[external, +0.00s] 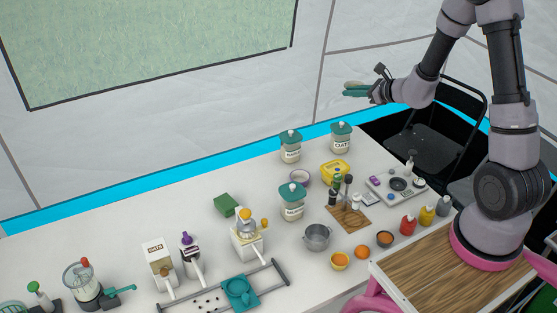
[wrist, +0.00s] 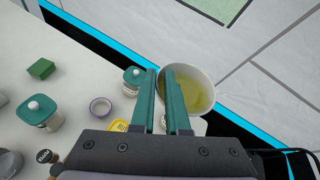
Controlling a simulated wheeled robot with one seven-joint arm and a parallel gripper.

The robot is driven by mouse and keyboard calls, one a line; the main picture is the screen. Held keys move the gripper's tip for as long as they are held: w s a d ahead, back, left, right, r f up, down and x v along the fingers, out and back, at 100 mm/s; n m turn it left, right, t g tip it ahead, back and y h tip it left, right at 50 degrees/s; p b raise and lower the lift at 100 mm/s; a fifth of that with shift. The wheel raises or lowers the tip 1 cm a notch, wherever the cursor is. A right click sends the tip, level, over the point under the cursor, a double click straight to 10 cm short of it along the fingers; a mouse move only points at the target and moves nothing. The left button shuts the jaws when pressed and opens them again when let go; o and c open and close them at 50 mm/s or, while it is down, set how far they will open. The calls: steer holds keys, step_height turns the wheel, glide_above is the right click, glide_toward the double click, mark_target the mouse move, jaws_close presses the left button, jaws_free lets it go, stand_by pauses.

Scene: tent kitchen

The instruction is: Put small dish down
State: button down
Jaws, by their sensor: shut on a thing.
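The small dish (wrist: 202,88) is a round whitish bowl with yellow-green contents, seen from above in the wrist view. My gripper (wrist: 161,72) has teal fingers and is shut on the dish's left rim. In the external view my gripper (external: 357,92) is raised high above the far right end of the white table. There the dish (external: 356,84) is a small pale shape at the fingertips, partly hidden by them.
The white table (external: 120,232) holds several teal-lidded jars (external: 340,138), a yellow tub (external: 335,172), a small purple-white bowl (external: 300,177), a grey pot (external: 317,237) and a grey tray (external: 397,186). Black chairs (external: 430,140) stand behind. Bare table shows at the left.

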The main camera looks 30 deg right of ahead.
steer(key=w+a+f+n+g+y, duration=0.25)
steer(key=w+a+n+y, duration=0.2)
steer(key=a, duration=0.35)
steer(key=n+g+y, duration=0.4)
steer(key=n+g, duration=0.7)
steer(key=g, duration=0.2)
glide_above(268, 201)
step_height(268, 201, down, 22)
steer(key=shift+s+f, duration=0.1)
steer(key=shift+f, duration=3.2)
steer(key=shift+f, duration=0.5)
steer(key=c, duration=0.8)
jaws_free()
steer(key=shift+c, duration=0.2)
